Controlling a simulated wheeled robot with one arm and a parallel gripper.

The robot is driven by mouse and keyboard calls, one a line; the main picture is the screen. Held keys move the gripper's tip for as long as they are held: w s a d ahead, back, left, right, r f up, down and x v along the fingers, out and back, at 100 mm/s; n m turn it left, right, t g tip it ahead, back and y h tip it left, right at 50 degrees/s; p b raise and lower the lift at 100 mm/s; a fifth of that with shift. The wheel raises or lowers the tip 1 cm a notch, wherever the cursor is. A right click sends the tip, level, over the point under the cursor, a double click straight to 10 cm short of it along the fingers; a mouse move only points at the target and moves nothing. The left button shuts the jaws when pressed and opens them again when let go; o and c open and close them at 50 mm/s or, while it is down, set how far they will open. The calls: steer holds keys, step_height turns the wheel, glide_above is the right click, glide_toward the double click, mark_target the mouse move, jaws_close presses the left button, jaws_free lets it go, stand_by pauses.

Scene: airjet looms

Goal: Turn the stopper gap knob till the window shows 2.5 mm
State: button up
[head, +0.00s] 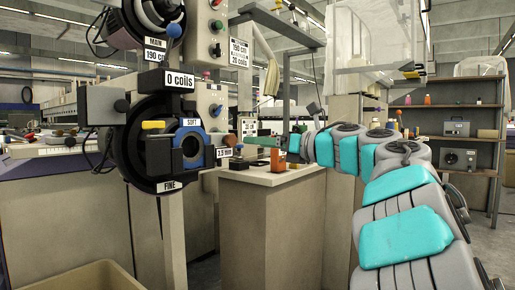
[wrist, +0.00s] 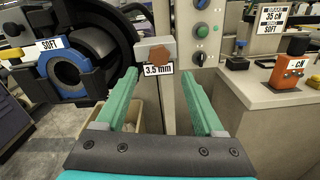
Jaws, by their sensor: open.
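The stopper gap knob (wrist: 161,56) is a small brown-orange faceted knob on a grey block, seen in the wrist view. The window (wrist: 158,70) just below it reads 3.5 mm. In the head view the knob (head: 230,140) shows small at the right of the loom's feeder unit, above the window (head: 225,153). My gripper (wrist: 158,76) is open and empty. Its two green fingers point towards the knob, one on each side of it in the wrist view. The knob appears beyond the fingertips; I see no contact.
A black round feeder with a blue ring (wrist: 65,70) and a SOFT label stands at the left. A panel with a green button and switch (wrist: 202,30) is behind the knob. An orange device (wrist: 288,72) stands on the counter (wrist: 262,92) at the right.

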mark_target(232, 140)
steer(key=shift+p+x, duration=1.9)
steer(key=shift+x, duration=2.1)
steer(key=shift+a, duration=0.1)
steer(key=c, duration=1)
